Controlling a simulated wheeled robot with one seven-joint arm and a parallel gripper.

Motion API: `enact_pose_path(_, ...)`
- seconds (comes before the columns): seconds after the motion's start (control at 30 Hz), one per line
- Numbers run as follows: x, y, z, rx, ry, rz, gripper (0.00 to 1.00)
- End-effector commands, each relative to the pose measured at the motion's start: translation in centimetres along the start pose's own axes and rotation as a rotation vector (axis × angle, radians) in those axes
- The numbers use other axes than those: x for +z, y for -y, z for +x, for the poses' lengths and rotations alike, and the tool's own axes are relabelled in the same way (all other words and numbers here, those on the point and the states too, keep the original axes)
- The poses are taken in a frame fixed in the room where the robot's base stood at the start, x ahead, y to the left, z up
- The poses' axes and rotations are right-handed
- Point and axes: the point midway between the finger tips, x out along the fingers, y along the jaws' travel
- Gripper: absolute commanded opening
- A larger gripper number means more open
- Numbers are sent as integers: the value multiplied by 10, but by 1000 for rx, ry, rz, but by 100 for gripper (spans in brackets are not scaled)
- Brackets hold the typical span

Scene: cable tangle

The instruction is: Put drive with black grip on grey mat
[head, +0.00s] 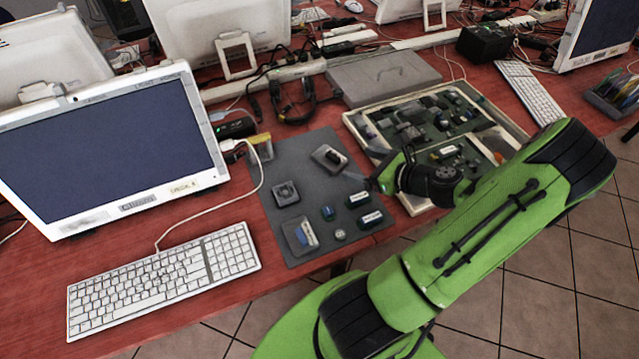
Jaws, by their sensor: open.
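A silver, flat drive (323,151) with a black grip (333,156) on top lies on the grey mat (286,160), near the mat's upper right edge. My gripper (364,181) is just right of the drive and low over the right edge of the mat. It is open and appears apart from the drive, with nothing seen between its fingers. The fingers are small in this view, and my wrist hides part of the tray behind.
On the mat are also a square fan-like part (286,193), a drive with a blue label (302,235), a blue part (327,213) and dark modules (370,219). A parts tray (413,207) stands right. A monitor (110,150) and keyboard (160,277) stand left; a white cable runs beside the mat.

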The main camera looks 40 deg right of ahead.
Motion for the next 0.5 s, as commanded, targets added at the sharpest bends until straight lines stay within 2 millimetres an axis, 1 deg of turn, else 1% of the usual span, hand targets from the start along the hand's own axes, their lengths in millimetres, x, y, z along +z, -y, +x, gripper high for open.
enact_pose_path(0.07,14,-22,14,102,-75,-174,91)
enact_pose_path(0.13,27,-52,25,235,-165,-408,91)
enact_pose_path(0.23,47,-95,31,436,-279,-788,91)
enact_pose_path(0.27,54,-108,30,494,-307,-907,91)
enact_pose_path(0.3,63,-124,28,569,-338,-1068,91)
enact_pose_path(0.37,79,-148,20,676,-375,-1313,91)
enact_pose_path(0.4,90,-164,13,739,-392,-1476,91)
enact_pose_path(0.47,106,-186,0,821,-402,-1715,91)
enact_pose_path(0.5,117,-200,-11,868,-401,-1870,91)
